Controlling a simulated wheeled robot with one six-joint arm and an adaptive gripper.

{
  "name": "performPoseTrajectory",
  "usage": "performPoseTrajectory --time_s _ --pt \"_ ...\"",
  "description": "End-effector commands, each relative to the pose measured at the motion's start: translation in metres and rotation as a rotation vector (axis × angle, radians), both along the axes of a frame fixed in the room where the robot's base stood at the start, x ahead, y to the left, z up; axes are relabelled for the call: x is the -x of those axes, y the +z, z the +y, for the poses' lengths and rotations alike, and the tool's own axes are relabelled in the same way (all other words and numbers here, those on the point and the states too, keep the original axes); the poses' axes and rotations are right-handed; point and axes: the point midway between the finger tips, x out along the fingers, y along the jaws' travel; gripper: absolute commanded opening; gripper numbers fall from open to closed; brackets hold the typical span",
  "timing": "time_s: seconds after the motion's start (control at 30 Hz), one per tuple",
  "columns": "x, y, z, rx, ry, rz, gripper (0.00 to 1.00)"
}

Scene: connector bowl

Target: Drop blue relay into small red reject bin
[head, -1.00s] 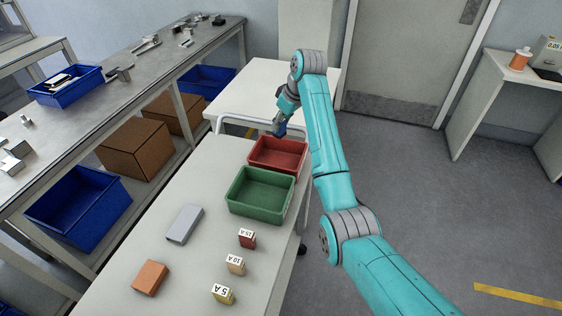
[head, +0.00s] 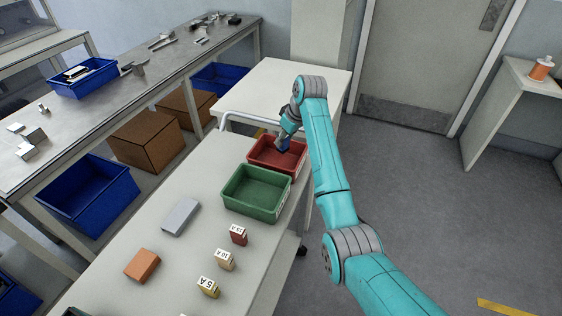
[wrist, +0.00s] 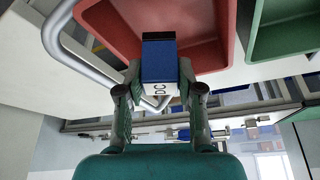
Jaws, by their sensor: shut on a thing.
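The blue relay (wrist: 159,62) is held between the two fingers of my gripper (wrist: 159,92). It has a white end with dark lettering, partly seen in the wrist view. In the head view my gripper (head: 284,138) is over the small red bin (head: 262,163), with the blue relay (head: 284,146) low at the bin's opening. The red bin also shows behind the relay in the wrist view (wrist: 110,33). I cannot tell whether the relay touches the bin. The bin looks empty where I can see inside.
A green bin (head: 256,190) stands right against the near side of the red bin. A grey block (head: 180,216), an orange block (head: 142,265) and labelled red, tan and yellow relays (head: 208,287) lie on the near table. A metal rail (head: 238,117) runs by the table's far end.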

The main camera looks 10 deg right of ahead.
Motion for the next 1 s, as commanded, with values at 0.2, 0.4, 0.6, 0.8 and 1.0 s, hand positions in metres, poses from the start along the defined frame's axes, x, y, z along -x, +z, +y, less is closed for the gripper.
performPoseTrajectory --time_s 0.2,0.4,0.6,0.8,1.0 --pt "0.000 -0.018 0.000 0.001 0.000 0.001 0.02" --pt "0.000 -0.023 0.000 0.000 0.000 0.000 0.02" --pt "0.000 -0.023 0.000 0.000 0.000 0.000 0.02" --pt "0.000 -0.022 0.000 0.000 0.000 0.000 0.66" --pt "0.000 -0.022 0.000 0.000 0.000 0.000 0.66"
